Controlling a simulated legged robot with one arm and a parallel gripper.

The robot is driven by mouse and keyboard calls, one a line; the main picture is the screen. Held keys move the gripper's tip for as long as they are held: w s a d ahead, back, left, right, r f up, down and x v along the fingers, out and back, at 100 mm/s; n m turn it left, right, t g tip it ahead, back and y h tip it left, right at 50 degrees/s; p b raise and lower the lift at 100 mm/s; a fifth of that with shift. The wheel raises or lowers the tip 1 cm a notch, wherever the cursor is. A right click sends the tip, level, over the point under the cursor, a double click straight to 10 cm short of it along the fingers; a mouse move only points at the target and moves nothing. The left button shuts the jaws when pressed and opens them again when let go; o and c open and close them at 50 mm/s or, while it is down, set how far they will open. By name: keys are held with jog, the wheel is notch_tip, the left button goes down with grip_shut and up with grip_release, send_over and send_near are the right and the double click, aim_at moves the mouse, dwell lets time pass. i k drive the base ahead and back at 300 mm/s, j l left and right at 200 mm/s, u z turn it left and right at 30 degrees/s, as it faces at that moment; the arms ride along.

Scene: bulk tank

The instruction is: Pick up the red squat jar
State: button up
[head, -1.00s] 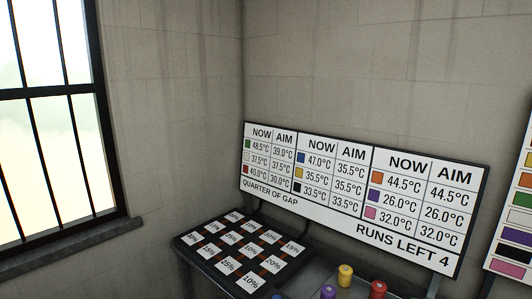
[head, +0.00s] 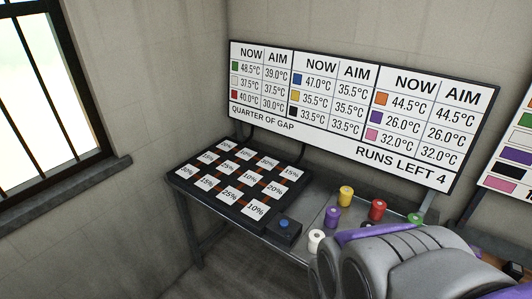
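The red squat jar (head: 377,210) stands upright on the metal table, right of the yellow jar and left of the green jar in the head view. It is a short cylinder with a paler top. A large grey and purple part of my own arm fills the lower right of the view, in front of the jars. My gripper's fingers do not show.
A yellow jar (head: 345,196), purple jar (head: 332,217), white jar (head: 316,240) and green jar (head: 415,219) stand near it. A dark jar is partly hidden behind my arm. A blue-button box (head: 284,230) and percentage-card board (head: 240,181) lie left. A temperature sign (head: 360,110) stands behind.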

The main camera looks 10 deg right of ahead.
aim_at(378, 208)
jog(key=k+l+z, duration=0.15)
jog(key=z, duration=0.85)
